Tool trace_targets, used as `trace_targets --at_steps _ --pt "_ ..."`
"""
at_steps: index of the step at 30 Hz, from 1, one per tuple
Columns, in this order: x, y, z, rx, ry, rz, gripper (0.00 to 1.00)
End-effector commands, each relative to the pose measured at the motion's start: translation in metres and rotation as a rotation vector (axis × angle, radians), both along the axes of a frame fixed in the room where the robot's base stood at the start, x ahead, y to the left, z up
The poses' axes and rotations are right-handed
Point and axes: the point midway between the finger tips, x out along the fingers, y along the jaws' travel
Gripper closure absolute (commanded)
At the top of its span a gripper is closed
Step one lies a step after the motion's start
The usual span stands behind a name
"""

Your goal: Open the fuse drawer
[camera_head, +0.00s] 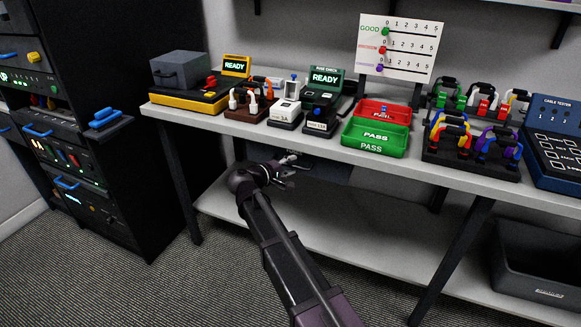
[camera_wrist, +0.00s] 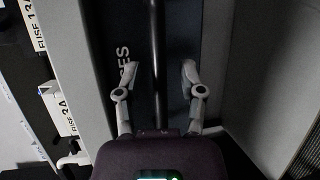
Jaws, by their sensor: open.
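The fuse drawer (camera_head: 328,171) is a dark unit under the front of the workbench top, partly hidden behind my gripper. In the wrist view its dark front (camera_wrist: 182,40) carries white letters, of which the end "SES" is readable. A black bar handle (camera_wrist: 156,45) runs along this front, upright in the wrist picture. My gripper (camera_head: 288,168) is at the drawer front below the bench edge. In the wrist view my gripper (camera_wrist: 158,78) is open, with one finger on each side of the handle. I cannot tell whether either finger touches it.
The workbench (camera_head: 300,140) holds fuse holders, a red tray (camera_head: 383,108), a green PASS tray (camera_head: 376,138) and a cable rack. A lower shelf (camera_head: 340,215) is beneath the drawer, mostly empty. A black cabinet (camera_head: 160,150) stands left; a grey bin (camera_head: 540,265) is lower right.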

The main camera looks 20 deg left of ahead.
Motion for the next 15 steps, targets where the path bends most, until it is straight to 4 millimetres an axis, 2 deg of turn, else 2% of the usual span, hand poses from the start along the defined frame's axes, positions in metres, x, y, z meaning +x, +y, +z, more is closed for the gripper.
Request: trace_targets --at_steps 8,10,13,14,15 --pt "0.0007 -0.0003 -0.0001 0.000 0.000 0.000 0.49" --pt "0.0006 -0.0003 0.0000 0.000 0.000 0.000 0.64" --pt "0.0005 -0.0003 0.0000 0.000 0.000 0.000 0.93" --pt "0.0005 -0.0003 0.0000 0.000 0.000 0.000 1.00" --pt "0.0006 -0.0004 0.0000 0.000 0.000 0.000 1.00"
